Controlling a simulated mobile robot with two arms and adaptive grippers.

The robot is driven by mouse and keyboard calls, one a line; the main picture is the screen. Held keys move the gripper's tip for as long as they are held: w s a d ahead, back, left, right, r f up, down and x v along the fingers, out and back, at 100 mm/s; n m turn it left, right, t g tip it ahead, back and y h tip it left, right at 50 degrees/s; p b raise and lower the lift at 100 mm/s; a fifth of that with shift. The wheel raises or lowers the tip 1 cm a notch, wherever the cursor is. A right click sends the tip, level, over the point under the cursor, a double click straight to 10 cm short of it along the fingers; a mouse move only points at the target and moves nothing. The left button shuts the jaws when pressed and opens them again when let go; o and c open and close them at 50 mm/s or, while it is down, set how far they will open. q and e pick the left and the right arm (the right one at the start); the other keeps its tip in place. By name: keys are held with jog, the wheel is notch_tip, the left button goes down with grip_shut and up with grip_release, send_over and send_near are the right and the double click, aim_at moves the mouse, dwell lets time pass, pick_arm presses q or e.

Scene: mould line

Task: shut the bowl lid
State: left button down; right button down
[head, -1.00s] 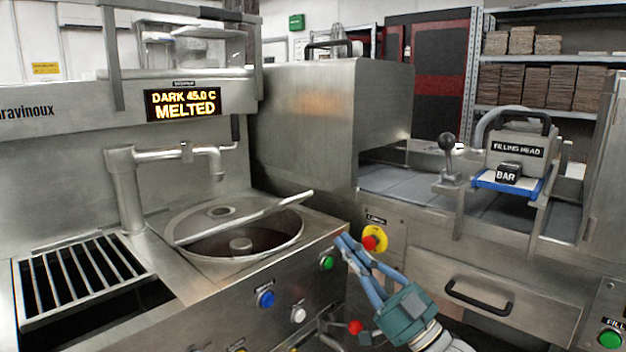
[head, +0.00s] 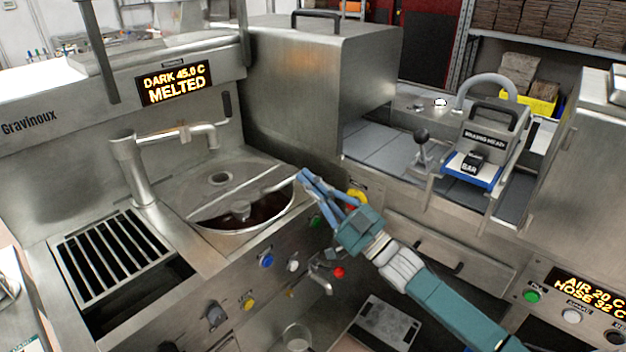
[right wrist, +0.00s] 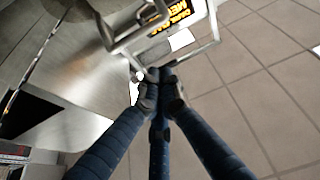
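The round steel bowl (head: 280,212) is sunk in the worktop under the tap, with dark melted chocolate in its front half. The bowl lid (head: 215,193) covers the rear left part and has a round hole. A straight pale bar crosses the bowl along the lid's front edge, and the front of the bowl is uncovered. My right gripper (head: 304,178) has its blue fingertips close together beside the bar's right end. I cannot tell whether they touch it. In the right wrist view the fingertips (right wrist: 158,88) also meet, with nothing clear between them. My left gripper is out of view.
The tap (head: 165,140) arches behind the bowl, and a grated drain (head: 115,260) lies left of it. A steel tunnel housing (head: 320,70) stands behind.

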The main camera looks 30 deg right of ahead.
aim_at(293, 179)
jog(key=p+x, duration=0.2)
jog(key=x, duration=0.4)
jog(key=f, duration=0.3)
jog(key=shift+s+d+f, duration=0.1)
jog(key=shift+s+f, duration=0.2)
jog(key=shift+f, duration=0.05)
jog(key=shift+f, duration=0.15)
